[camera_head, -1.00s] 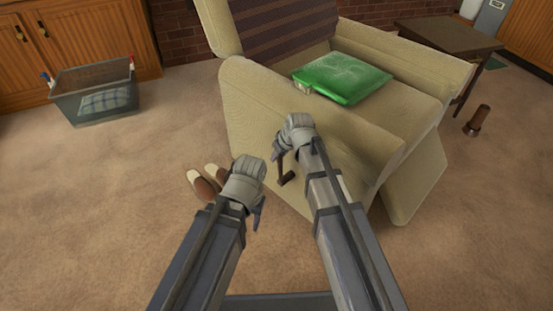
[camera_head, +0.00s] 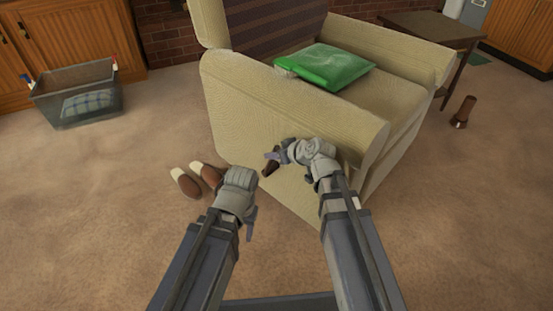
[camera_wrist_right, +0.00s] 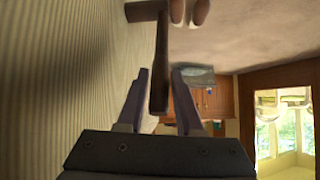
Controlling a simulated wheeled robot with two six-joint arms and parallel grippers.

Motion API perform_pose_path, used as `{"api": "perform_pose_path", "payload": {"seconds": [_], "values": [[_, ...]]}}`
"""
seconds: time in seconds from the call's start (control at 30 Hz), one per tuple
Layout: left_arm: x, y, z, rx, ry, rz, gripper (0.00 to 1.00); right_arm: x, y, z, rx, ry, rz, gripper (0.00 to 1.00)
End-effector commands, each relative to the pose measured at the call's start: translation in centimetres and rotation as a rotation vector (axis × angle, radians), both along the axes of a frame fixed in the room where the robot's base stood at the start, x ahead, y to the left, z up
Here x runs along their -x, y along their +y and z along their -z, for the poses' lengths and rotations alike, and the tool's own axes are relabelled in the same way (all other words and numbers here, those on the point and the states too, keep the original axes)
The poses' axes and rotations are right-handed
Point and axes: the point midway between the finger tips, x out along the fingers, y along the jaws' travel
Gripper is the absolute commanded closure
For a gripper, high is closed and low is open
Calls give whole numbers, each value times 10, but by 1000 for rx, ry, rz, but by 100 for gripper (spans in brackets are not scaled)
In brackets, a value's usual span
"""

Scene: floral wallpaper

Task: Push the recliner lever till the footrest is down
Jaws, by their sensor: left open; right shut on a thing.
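The beige recliner (camera_head: 300,110) stands ahead of me, its side towards me. Its brown lever (camera_head: 269,168) shows low on that side, tilted. My right gripper (camera_head: 284,157) is shut on the lever; in the right wrist view the lever (camera_wrist_right: 161,70) lies between the two fingers (camera_wrist_right: 160,100), its crosspiece by the upholstery. The footrest is not seen sticking out at the recliner's front, which is partly hidden by the armrest. My left gripper (camera_head: 250,212) is open and empty, above the carpet left of the recliner.
A green cushion (camera_head: 325,66) lies on the seat. Slippers (camera_head: 196,181) lie on the carpet beside the recliner. A basket (camera_head: 78,95) stands at left. A dark side table (camera_head: 432,28) and a brown cylinder (camera_head: 464,111) are at right.

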Motion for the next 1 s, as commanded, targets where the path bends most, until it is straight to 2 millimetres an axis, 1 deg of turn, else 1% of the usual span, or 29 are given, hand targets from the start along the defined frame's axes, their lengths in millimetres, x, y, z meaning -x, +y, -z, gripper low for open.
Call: {"api": "perform_pose_path", "payload": {"seconds": [0.03,0.13,0.6,0.63,0.87,1.0], "values": [[0,0,5,0,0,0,50,5,-1,5,-1,3,-3,100],[0,0,7,0,-1,0,50,5,-1,5,-10,-9,-1,100],[0,0,7,0,0,0,50,4,-3,4,-14,-16,3,100],[0,0,7,0,0,0,50,4,-3,3,-14,-16,4,61],[0,0,7,0,0,0,50,2,-2,3,-17,-19,3,36],[0,0,7,0,0,0,50,1,-1,2,-17,-20,3,36]]}}
